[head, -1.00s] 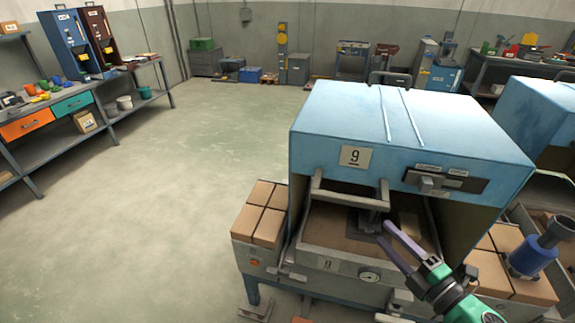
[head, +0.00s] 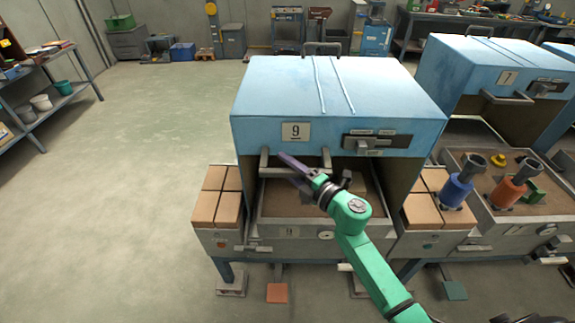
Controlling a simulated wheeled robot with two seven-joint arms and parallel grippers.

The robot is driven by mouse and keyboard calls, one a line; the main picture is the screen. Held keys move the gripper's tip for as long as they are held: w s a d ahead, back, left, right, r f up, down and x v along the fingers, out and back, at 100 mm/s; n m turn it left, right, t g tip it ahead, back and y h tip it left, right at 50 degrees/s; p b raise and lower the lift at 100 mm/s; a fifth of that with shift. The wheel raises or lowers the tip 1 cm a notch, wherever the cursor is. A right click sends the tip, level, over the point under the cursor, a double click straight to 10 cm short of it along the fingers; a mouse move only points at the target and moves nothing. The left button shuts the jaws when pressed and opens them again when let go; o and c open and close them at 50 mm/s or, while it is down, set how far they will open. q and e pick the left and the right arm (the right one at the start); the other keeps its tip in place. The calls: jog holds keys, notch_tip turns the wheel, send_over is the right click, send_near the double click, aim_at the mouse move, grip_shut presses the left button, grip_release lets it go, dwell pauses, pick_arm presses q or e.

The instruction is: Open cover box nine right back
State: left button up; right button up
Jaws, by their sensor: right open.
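The blue cover (head: 270,85) of box nine, marked with a "9" plate (head: 295,132), stands raised over the grey box (head: 285,230), whose front is open below the cover's edge. A grey bar handle (head: 265,162) runs along the cover's lower front edge, and a latch panel (head: 377,141) sits to its right. My right gripper (head: 290,170), with purple fingers on a green arm, is open in front of the handle and overlaps it; I cannot tell whether it touches. The gripper hides part of the handle and the box's inside. My left gripper is not in view.
Tan bricks lie in side trays left (head: 217,205) and right (head: 420,212) of box nine. Box seven (head: 480,65) stands to the right, with a blue cylinder (head: 455,190) and an orange cylinder (head: 507,190) near it. The floor at left is clear.

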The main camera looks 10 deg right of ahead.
jog(key=shift+f, duration=0.1)
grip_shut()
dwell(1.2)
